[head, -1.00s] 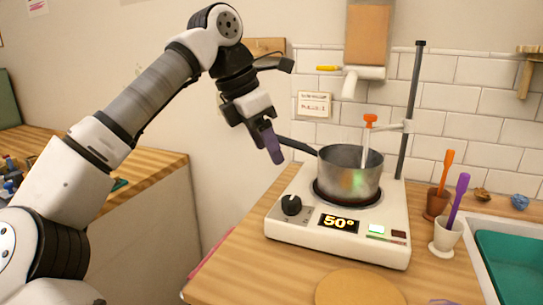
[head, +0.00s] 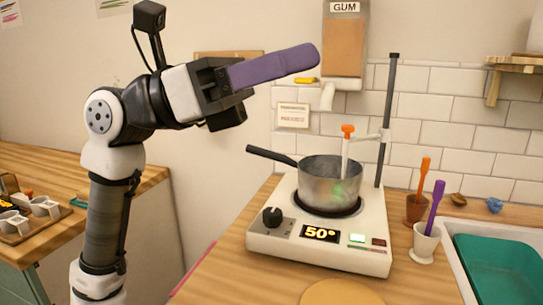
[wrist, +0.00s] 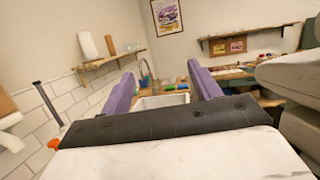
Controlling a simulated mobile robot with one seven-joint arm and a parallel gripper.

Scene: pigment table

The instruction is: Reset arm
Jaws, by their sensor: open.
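My gripper (head: 274,66) is raised in the air at the upper left of the head view, its purple fingers pointing right. In the wrist view the two purple fingers (wrist: 162,92) stand wide apart with nothing between them. The gripper is open and empty. It is above and to the left of the hot plate (head: 318,237), apart from everything on the table. In the head view the fingers overlap each other, and only one shows clearly.
A metal pot (head: 333,184) with a dark handle sits on the hot plate, which reads 50°. A stand pole (head: 387,120) rises behind it. Two small mortars (head: 424,243) and a teal-lined tray (head: 500,265) are at the right. A GUM dispenser (head: 345,50) hangs on the wall.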

